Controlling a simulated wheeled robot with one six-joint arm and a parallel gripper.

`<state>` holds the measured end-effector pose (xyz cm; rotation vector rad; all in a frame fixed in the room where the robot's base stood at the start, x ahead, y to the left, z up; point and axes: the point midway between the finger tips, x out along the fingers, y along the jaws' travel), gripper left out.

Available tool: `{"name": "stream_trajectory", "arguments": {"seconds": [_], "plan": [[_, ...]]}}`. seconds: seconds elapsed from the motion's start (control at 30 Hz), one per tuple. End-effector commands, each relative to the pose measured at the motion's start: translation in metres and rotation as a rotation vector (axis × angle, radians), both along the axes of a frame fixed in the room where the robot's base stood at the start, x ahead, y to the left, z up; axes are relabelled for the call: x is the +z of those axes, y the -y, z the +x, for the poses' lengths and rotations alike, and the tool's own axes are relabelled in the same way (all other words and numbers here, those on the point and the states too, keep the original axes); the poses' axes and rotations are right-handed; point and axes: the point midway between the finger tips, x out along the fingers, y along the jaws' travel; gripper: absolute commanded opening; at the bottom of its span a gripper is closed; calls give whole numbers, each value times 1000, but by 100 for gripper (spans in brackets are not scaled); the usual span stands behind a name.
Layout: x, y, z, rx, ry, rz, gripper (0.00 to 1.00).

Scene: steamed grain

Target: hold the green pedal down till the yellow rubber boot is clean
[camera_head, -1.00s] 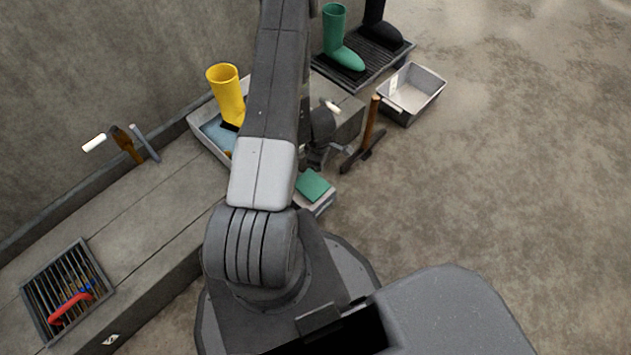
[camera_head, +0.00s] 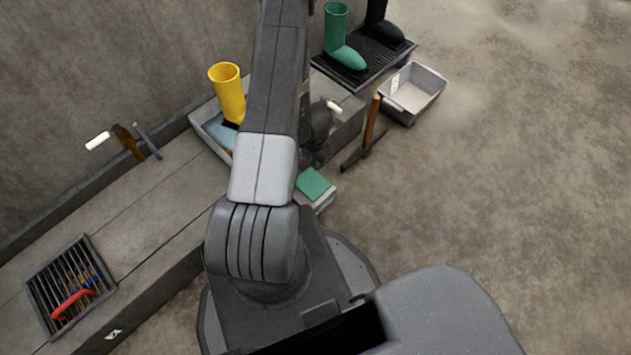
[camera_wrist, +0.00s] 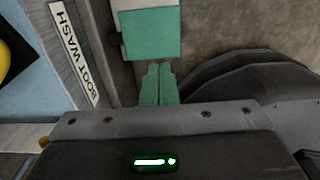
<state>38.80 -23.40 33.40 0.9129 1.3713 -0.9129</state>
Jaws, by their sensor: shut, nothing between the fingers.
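The yellow rubber boot (camera_head: 228,92) stands upright in a grey wash basin (camera_head: 199,122) with a blue inside. A dark patch shows low on the boot, and my arm hides part of its foot. The boot's edge shows at the left of the wrist view (camera_wrist: 8,62). The green pedal (camera_head: 313,184) sits low at the front of the wash bench, right of my arm. In the wrist view the pedal (camera_wrist: 152,36) lies just beyond the tips of my gripper (camera_wrist: 158,68). My gripper is shut and empty; I cannot tell whether it touches the pedal.
A "BOOT WASH" label (camera_wrist: 77,55) is beside the pedal. A wooden-handled tool (camera_head: 372,120) leans right of the bench near a grey bin (camera_head: 414,93). A green boot (camera_head: 341,40) and a black boot stand on a dark rack. The floor at right is clear.

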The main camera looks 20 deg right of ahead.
Motion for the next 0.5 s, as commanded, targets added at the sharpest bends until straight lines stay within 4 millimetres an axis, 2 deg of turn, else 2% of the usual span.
{"name": "stream_trajectory", "arguments": {"seconds": [0.27, 0.5], "plan": [[-10, 0, 0, -2, 0, 0, 0], [-46, 0, 0, -3, -1, 1, 0]]}}
